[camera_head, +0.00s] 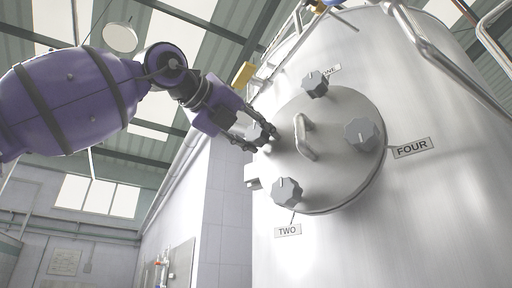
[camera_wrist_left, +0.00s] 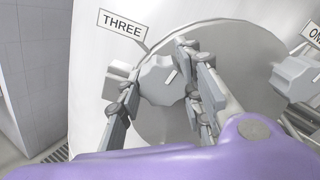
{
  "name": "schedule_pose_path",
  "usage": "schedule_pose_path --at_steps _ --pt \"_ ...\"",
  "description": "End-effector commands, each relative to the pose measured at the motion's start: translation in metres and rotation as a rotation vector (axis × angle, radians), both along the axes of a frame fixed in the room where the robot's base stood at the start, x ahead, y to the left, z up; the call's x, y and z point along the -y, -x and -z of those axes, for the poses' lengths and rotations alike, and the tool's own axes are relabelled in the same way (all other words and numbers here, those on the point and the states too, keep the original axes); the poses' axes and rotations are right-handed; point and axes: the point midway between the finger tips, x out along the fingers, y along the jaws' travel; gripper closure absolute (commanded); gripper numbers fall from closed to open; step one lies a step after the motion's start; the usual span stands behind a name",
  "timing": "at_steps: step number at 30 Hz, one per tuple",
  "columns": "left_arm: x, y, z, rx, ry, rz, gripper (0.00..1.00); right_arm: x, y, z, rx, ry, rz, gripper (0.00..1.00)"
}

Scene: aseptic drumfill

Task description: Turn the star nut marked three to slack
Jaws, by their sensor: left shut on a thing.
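The star nut marked three (camera_wrist_left: 158,84) is a grey lobed knob with a white line that leans to the upper right in the left wrist view. Its THREE label (camera_wrist_left: 122,27) is above left of it. My left gripper (camera_head: 264,141) reaches the left rim of the round lid (camera_head: 335,112) in the head view. In the left wrist view its fingers stand on either side of the nut, shut on it. The fingers hide part of the nut in the head view. My right gripper is in neither view.
Other star nuts sit round the lid, by labels ONE (camera_head: 315,83), TWO (camera_head: 287,191) and FOUR (camera_head: 362,134). A bent handle (camera_head: 304,140) stands out from the lid. The steel tank (camera_head: 430,215) fills the right side. Pipes (camera_head: 425,50) run along its upper right.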

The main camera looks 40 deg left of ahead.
Motion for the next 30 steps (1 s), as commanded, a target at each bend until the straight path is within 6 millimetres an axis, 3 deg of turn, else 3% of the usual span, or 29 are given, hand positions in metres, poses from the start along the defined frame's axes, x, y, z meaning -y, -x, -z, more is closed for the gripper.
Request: schedule_pose_path --at_steps 12,28,29,30 --pt "-0.0003 -0.0011 0.0031 -0.003 0.179 -0.002 0.92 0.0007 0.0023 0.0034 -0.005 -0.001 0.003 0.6" --pt "0.0005 -0.0022 0.0057 -0.009 0.202 -0.002 0.92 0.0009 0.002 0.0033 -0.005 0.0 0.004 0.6" --pt "0.0005 -0.0023 0.0058 -0.009 0.202 -0.002 0.63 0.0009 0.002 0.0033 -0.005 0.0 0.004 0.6" --pt "0.0006 -0.0023 0.0059 -0.01 0.202 -0.001 0.58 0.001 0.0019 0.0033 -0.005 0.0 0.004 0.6"
